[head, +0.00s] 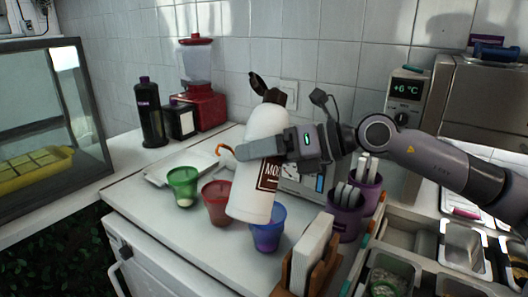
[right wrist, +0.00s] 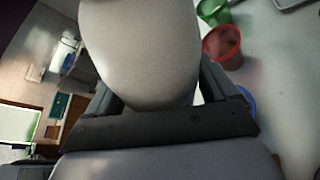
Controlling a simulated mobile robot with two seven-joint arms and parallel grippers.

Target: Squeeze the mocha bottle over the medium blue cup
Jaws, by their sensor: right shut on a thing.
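The mocha bottle (head: 267,122) is white with a brown label and a dark flip cap standing open at its top. My right gripper (head: 262,148) is shut around its middle and holds it cap up, slightly tilted. The bottle's body also fills the upper middle of the right wrist view (right wrist: 140,45). The blue cup (head: 270,236) stands on the counter just right of the bottle's lower end, which overlaps its left side in the head view. Only a sliver of the blue cup (right wrist: 246,97) shows in the right wrist view. My left gripper is out of view.
A red cup (head: 214,209) and a green cup (head: 182,188) stand left of the bottle. Purple holders (head: 345,222) and a napkin stand (head: 300,262) are close on the right. A tray (head: 168,174), a dark bottle (head: 149,118) and a red blender (head: 200,100) stand behind.

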